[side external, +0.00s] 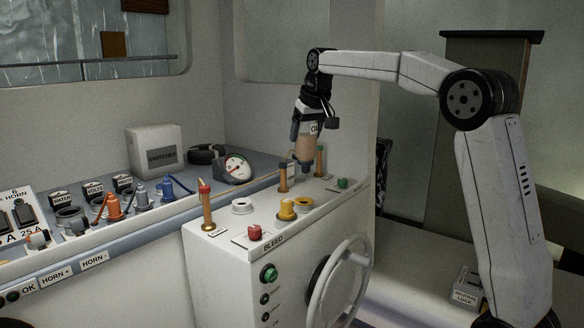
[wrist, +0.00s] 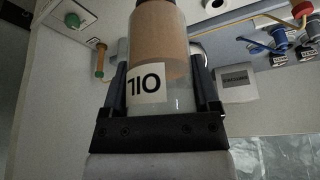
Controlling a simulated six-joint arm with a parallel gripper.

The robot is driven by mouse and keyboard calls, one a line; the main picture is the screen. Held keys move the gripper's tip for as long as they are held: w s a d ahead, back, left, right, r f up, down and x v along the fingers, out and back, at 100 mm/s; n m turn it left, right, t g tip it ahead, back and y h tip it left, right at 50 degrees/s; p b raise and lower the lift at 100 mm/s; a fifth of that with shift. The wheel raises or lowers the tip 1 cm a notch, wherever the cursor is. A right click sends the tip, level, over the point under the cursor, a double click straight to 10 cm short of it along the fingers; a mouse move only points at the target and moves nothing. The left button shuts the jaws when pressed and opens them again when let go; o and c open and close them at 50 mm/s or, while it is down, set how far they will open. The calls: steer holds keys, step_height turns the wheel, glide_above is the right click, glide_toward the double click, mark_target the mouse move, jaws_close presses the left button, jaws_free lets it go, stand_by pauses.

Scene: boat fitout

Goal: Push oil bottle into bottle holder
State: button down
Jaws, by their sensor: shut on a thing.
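My gripper (side external: 314,110) is shut on the oil bottle (side external: 306,149), a clear bottle with brown oil and a white label. The bottle hangs upside down, slightly tilted, its dark cap pointing down above the rear of the white console top. In the wrist view the bottle (wrist: 163,45) sits between both fingers, its OIL label upside down and its far end cut off by the top edge. I cannot tell for certain which fitting is the bottle holder; a white ring (side external: 243,206) and a yellow fitting (side external: 287,210) stand on the console top.
Brass posts with red (side external: 207,208), blue (side external: 283,178) and green (side external: 319,160) caps rise from the console (side external: 215,260). A red button (side external: 254,232) and a green button (side external: 342,183) are on top. A handwheel (side external: 340,283) is on the front.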

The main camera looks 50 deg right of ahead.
steer(key=w+a+f, duration=0.3)
steer(key=w+f, duration=0.1)
steer(key=w, duration=0.4)
steer(key=w+a+f, duration=0.3)
steer(key=w+f, duration=0.1)
steer(key=w, duration=0.5)
steer(key=shift+a+f, duration=0.15)
steer(key=shift+a, duration=0.15)
steer(key=shift+f, duration=0.4)
steer(key=shift+f, duration=1.15)
steer(key=shift+f, duration=0.6)
jaws_free()
steer(key=shift+f, duration=0.1)
steer(key=v, duration=0.8)
